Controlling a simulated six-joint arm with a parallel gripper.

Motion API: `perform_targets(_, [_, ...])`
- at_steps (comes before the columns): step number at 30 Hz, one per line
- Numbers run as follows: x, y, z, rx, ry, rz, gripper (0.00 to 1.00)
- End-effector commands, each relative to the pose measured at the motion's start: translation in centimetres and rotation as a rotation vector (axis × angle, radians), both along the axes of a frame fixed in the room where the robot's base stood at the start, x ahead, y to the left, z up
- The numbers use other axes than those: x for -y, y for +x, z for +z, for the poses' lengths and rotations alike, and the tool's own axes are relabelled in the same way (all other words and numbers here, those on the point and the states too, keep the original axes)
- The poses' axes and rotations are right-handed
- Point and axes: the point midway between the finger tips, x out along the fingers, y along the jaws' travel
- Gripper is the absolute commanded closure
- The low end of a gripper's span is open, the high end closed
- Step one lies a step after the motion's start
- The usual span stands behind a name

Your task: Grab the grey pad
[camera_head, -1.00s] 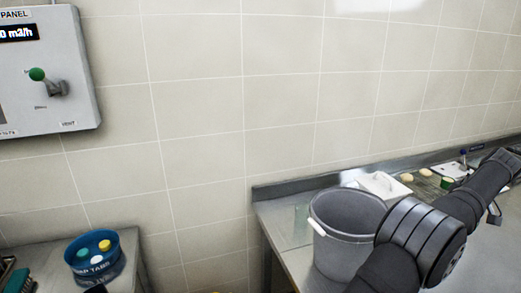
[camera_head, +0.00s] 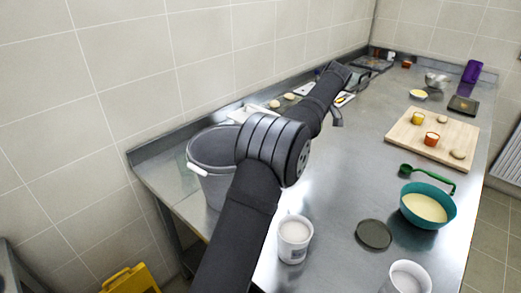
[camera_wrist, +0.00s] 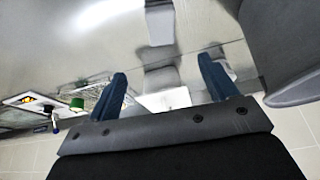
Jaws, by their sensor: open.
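I cannot pick out a grey pad with certainty. A flat, round dark grey disc (camera_head: 374,234) lies on the steel counter in the head view, but it may be a lid. A dark square item (camera_head: 463,105) lies farther back, too small to tell. My gripper (camera_head: 337,118) is at the far end of my arm, above the back-left part of the counter. In the wrist view its two blue fingers (camera_wrist: 167,82) are spread with nothing held between them. A pale block-like thing (camera_wrist: 165,99) shows beyond the fingers.
A grey bucket (camera_head: 210,160) stands beside my arm. A white tub (camera_head: 294,240), a teal bowl (camera_head: 428,205) and a green ladle (camera_head: 428,177) are at the front. Bare steel (camera_head: 350,180) lies between my arm and the board.

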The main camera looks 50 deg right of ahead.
Motion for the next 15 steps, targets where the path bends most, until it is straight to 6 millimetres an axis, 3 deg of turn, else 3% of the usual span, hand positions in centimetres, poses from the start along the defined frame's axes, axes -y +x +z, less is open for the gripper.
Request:
perform_targets(8, [-1.5,1.0,-0.8,-0.004,0.001,-0.170,0.22])
perform_targets(15, [-1.1,2.7,-5.2,-0.005,0.003,-0.172,0.22])
